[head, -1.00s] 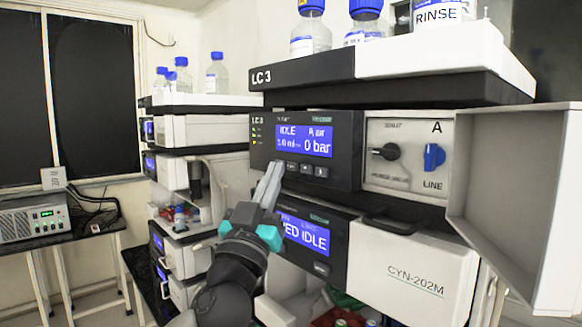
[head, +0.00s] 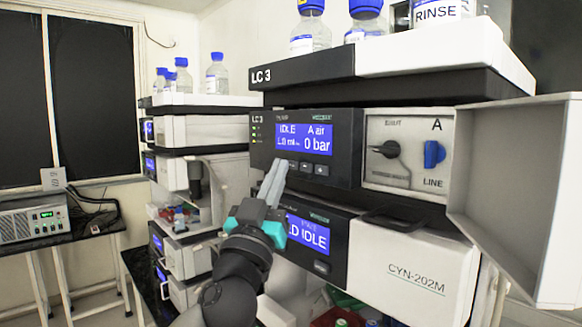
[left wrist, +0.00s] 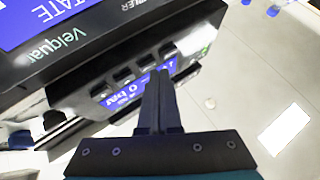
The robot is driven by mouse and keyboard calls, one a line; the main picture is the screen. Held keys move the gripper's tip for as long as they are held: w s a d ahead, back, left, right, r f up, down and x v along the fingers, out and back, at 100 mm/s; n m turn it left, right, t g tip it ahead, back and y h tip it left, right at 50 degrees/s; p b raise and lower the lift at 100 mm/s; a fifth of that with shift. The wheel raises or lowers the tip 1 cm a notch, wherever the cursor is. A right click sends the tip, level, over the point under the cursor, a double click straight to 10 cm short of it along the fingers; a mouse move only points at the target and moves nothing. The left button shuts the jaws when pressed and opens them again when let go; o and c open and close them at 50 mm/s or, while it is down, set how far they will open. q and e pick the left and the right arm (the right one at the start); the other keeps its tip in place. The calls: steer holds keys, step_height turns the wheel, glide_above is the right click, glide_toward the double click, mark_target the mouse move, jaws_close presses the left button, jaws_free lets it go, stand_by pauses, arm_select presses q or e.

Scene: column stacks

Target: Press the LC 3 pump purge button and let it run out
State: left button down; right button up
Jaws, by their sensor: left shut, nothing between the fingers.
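The LC 3 pump module (head: 345,175) is a dark panel with a blue screen (head: 304,140) reading IDLE, A air and 0 bar. A row of small dark buttons (head: 320,168) sits below the screen. My left gripper (head: 279,163) is shut and empty, its tips over the left end of this row. In the left wrist view the pump's buttons (left wrist: 122,75) appear in a slanted row. The gripper's tips (left wrist: 159,74) lie over the row's right end there and hide part of it. I cannot tell whether they touch a button. My right gripper is not in view.
Below is another module with a screen (head: 307,233) reading IDLE. Right of the pump screen are a black knob (head: 388,149) and a blue knob (head: 434,154), beside an open grey door (head: 510,200). Bottles (head: 310,35) stand on top. Another stack (head: 205,130) stands at left.

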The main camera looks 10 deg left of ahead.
arm_select(q)
steer(key=shift+w+d, duration=0.25)
steer(key=shift+w, duration=0.1)
stand_by(0.6)
steer(key=shift+s+a, duration=0.1)
steer(key=shift+s, duration=0.05)
steer(key=shift+s+a, duration=0.45)
steer(key=shift+s, duration=0.1)
steer(key=s+a, duration=0.1)
steer(key=s, duration=0.1)
steer(key=s+a, duration=0.2)
stand_by(0.6)
stand_by(0.4)
